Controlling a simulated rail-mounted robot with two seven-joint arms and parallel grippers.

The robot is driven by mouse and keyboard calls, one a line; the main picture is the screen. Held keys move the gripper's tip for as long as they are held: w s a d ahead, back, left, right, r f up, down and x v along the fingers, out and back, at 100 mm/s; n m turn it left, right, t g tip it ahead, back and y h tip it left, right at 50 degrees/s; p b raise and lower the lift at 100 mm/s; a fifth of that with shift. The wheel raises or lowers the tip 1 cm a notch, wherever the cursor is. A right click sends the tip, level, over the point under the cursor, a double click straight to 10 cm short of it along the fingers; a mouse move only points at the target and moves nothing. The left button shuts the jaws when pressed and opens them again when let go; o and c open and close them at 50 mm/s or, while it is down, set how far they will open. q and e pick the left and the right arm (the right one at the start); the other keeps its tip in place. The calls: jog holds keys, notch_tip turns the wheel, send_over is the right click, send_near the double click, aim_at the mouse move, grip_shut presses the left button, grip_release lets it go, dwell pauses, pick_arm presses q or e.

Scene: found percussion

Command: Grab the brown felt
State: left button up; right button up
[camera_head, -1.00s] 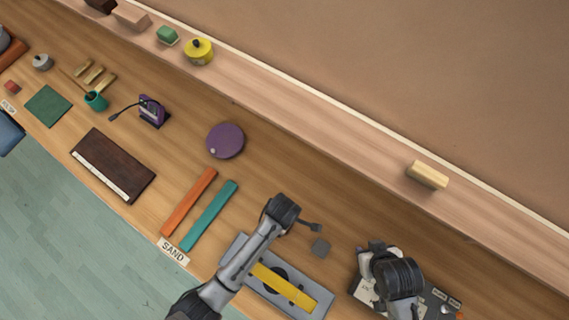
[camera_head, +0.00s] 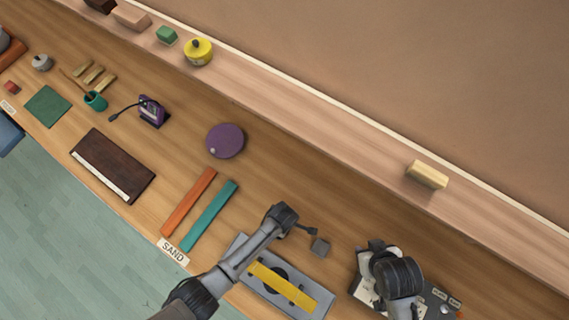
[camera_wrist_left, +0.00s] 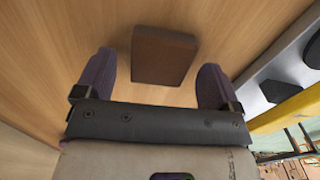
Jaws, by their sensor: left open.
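A small brown block (camera_wrist_left: 163,55), which looks like the felt, lies on the wooden bench in the left wrist view. It sits ahead of and between the two purple fingers of my left gripper (camera_wrist_left: 154,82), which is open and empty. In the head view a small grey-looking square (camera_head: 320,248), seemingly the same piece, lies just beside my left gripper (camera_head: 308,232). My right arm's end (camera_head: 392,272) is over a dark panel at the lower right; its fingers are hidden.
A grey tray with a yellow bar (camera_head: 283,286) lies below my left arm. Orange (camera_head: 188,202) and teal (camera_head: 209,215) strips lie to the left, with a purple disc (camera_head: 225,141) above. A dark panel (camera_head: 440,298) is at the lower right. A raised ledge (camera_head: 300,108) runs behind.

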pick_arm(q)
jog(key=shift+f, duration=0.2)
jog(key=shift+c, duration=0.3)
jog(key=c, duration=0.9)
jog(key=shift+c, duration=0.2)
jog(key=shift+r, duration=0.15)
